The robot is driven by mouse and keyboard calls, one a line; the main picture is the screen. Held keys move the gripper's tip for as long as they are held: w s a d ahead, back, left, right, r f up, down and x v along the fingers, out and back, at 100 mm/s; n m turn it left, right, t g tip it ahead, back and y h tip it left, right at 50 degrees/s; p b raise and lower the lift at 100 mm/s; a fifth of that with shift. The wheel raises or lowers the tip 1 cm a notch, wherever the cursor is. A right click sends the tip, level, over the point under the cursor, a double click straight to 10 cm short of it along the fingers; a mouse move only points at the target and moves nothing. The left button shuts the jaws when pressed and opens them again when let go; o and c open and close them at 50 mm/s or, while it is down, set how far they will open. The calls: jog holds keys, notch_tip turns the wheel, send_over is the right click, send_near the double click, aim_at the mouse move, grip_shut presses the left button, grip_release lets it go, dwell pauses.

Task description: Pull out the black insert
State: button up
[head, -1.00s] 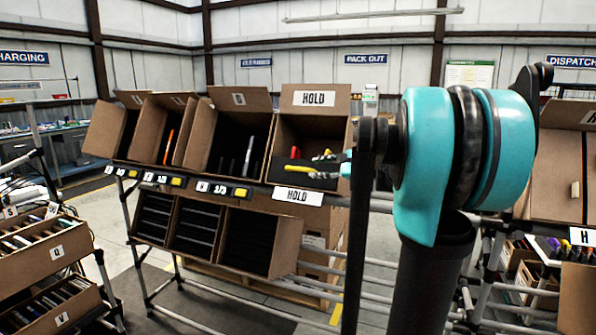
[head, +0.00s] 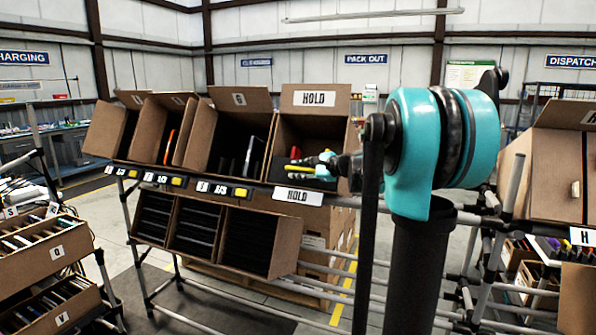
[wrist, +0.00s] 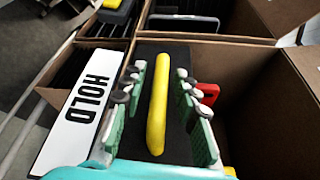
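The black insert (wrist: 180,60) is a dark slab inside the carton marked HOLD (wrist: 255,85). A long yellow handle (wrist: 157,95) stands out from it in the wrist view. My gripper (wrist: 158,78) is open, with one teal finger on each side of the handle and visible gaps between them. In the head view, my gripper (head: 322,168) is at the front of the HOLD carton (head: 312,128). There it hides part of the insert (head: 282,172). The insert's lower edges are hard to make out.
A red piece (wrist: 208,93) is beside the right finger, near the carton wall. The white HOLD label (wrist: 82,105) is on the rack front at left. Another carton (head: 228,130) with dark thin items stands left of the HOLD carton. Lower cartons (head: 262,240) hang beneath.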

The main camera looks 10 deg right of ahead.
grip_shut()
jog(key=s+a+r, duration=0.4)
jog(key=s+r, duration=0.1)
jog(key=s, duration=0.3)
jog(key=s+a+r, duration=0.4)
jog(key=s+a, duration=0.1)
jog(key=s, duration=0.3)
jog(key=shift+r, duration=0.4)
jog(key=shift+s, duration=0.1)
jog(key=shift+o, duration=1.1)
grip_release()
jog(key=v, duration=1.2)
